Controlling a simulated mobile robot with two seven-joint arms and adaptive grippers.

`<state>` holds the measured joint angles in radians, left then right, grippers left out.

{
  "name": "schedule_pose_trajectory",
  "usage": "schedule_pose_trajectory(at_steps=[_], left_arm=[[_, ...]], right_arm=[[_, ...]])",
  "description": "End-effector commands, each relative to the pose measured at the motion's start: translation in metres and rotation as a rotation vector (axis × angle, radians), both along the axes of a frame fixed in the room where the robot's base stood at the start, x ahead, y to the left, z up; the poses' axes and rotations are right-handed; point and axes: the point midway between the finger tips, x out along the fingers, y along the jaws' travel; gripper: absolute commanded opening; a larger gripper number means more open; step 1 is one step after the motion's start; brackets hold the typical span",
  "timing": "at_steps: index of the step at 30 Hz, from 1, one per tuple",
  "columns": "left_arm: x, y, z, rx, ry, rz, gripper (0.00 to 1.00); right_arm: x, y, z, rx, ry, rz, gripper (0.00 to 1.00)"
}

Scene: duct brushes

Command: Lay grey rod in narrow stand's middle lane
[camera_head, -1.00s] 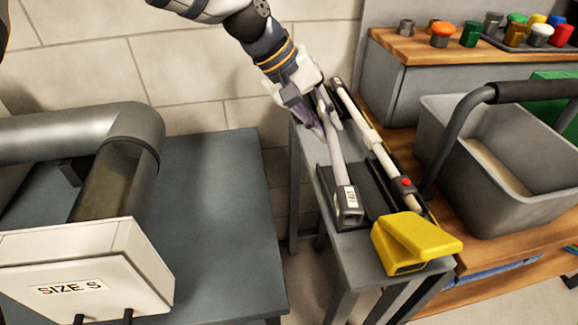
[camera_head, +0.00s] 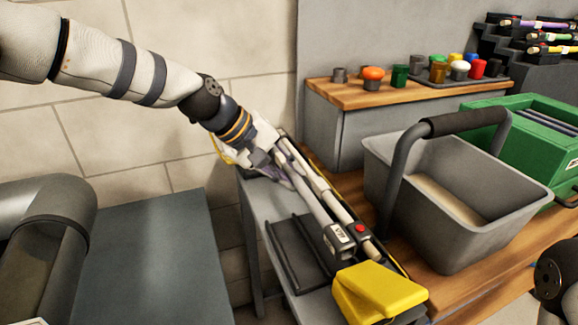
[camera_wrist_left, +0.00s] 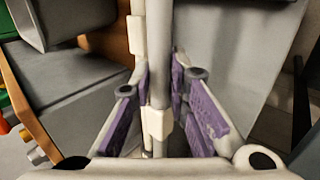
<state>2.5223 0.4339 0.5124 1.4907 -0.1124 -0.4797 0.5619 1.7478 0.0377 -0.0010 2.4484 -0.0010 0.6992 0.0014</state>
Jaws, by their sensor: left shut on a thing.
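My left gripper (camera_head: 275,168) is shut on the grey rod (camera_head: 314,203), near its far end. The rod slants toward the front right and ends in a dark grey block with a white label. In the left wrist view the rod (camera_wrist_left: 159,65) runs between the purple finger pads (camera_wrist_left: 160,105). The narrow grey stand (camera_head: 258,205) carries a black ridged rack (camera_head: 298,258); a bare part shows left of the rod. The rod is over the rack's right side, close beside a white-handled tool (camera_head: 333,203). I cannot tell whether it touches the rack. My right gripper is out of view.
The white tool has a red button and a yellow head (camera_head: 378,292) at the stand's front. A grey basket (camera_head: 450,220) with an upright handle stands close right. A blue-grey table (camera_head: 160,260) lies left, with a big grey pipe (camera_head: 45,250) over it.

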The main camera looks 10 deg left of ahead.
Motion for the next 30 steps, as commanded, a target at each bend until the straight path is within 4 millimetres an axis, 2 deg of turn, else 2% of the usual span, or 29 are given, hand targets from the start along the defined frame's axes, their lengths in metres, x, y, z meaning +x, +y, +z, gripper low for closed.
schedule_pose_trajectory(at_steps=[11, 30], left_arm=[[0.0002, -0.0001, 0.0015, 0.000, -0.002, 0.000, 0.00], [0.0003, 0.0001, -0.0067, 0.009, 0.001, 0.003, 0.00]], right_arm=[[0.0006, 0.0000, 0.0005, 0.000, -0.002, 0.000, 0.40], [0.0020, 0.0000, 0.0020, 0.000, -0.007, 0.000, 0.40]])
